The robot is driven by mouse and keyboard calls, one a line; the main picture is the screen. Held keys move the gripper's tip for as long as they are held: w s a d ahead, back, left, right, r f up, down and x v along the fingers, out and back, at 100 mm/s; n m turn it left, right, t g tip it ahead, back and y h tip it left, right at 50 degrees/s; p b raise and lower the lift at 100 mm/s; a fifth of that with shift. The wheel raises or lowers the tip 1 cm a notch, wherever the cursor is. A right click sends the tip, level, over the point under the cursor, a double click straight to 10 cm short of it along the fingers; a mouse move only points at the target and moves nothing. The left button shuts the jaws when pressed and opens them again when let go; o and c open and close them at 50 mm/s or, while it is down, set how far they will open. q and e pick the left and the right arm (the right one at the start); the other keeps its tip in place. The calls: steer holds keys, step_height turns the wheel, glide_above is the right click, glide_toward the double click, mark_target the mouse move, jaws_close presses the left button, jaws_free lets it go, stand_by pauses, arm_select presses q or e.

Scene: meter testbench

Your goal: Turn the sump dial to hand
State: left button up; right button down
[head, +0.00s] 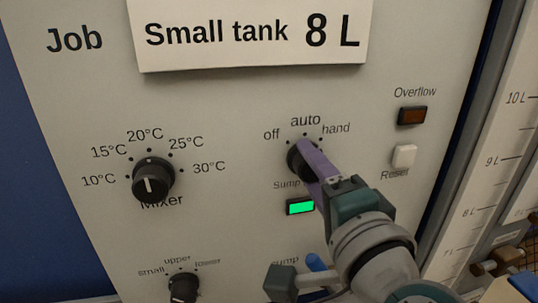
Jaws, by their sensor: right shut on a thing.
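The sump dial (296,166) is a black round knob on the light panel, with off, auto and hand marked around its top. My right gripper (306,154) comes in from the lower right and is shut on the dial with its purple fingers. The fingers cover much of the knob and its pointer, so I cannot tell its setting. The "Sump" label below is partly covered. A green lit lamp (300,206) sits just under it. My left gripper is not in view.
The mixer dial (153,181) is to the left and a smaller dial (183,288) is below it. The dark amber overflow lamp (412,115) and white reset button (404,156) are close on the right. A litre scale (490,150) stands beyond the panel's right edge.

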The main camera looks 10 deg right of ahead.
steer(key=shift+c, duration=1.5)
jaws_free()
steer(key=shift+s, duration=0.1)
steer(key=s+b, duration=0.2)
steer(key=s, duration=0.7)
steer(key=shift+s+d, duration=0.2)
steer(key=shift+s, duration=0.2)
steer(key=shift+a, duration=0.1)
